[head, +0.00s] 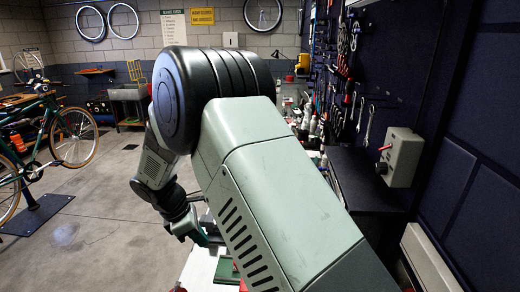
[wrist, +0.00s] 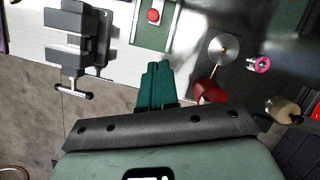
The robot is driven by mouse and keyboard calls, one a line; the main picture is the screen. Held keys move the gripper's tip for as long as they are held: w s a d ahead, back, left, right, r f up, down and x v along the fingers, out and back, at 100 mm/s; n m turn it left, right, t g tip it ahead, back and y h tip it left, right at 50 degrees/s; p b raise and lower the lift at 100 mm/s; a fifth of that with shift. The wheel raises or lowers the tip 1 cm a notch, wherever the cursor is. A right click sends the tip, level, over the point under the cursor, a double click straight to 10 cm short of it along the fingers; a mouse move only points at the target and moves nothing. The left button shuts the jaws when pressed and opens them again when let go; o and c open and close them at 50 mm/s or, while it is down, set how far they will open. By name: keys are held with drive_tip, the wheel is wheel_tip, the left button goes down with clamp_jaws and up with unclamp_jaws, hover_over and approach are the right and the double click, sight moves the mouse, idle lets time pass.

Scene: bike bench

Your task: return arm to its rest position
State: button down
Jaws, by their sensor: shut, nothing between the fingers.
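My gripper (wrist: 156,88) shows in the wrist view as dark green fingers that are shut with nothing between them. It is above the area near the workbench edge and touches nothing that I can see. In the head view my own arm fills the middle and hides most of the bench; the wrist end hangs low at the left of the arm, and the fingertips are hard to make out there.
In the wrist view a grey vise (wrist: 78,45) stands at the upper left. A green tray (wrist: 150,35) holds a red round knob (wrist: 153,16). A metal disc (wrist: 222,50) and a pink-rimmed roll (wrist: 260,65) lie right. In the head view a bicycle (head: 45,140) stands left.

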drive_tip(key=s+d+r+m+y, duration=0.15)
drive_tip(key=d+r+m, duration=0.35)
drive_tip(key=d+r, duration=0.5)
drive_tip(key=s+d+r+m, duration=0.3)
drive_tip(key=d+r+m, duration=0.3)
drive_tip(key=d+r, duration=0.5)
drive_tip(key=s+d+r+m+t, duration=0.1)
drive_tip(key=s+d+r+m, duration=0.1)
drive_tip(key=s, duration=0.4)
drive_tip(key=s+d+r+m+t+y, duration=0.1)
drive_tip(key=s+d+r+m, duration=0.2)
drive_tip(key=s+d+m, duration=0.1)
drive_tip(key=s+d+r+m+t+y, duration=0.1)
drive_tip(key=s+d+r+m, duration=0.1)
drive_tip(key=s+m, duration=0.3)
drive_tip(key=s+d, duration=0.1)
drive_tip(key=s, duration=0.2)
drive_tip(key=shift+d+r+t, duration=0.25)
drive_tip(key=shift+d+t, duration=0.05)
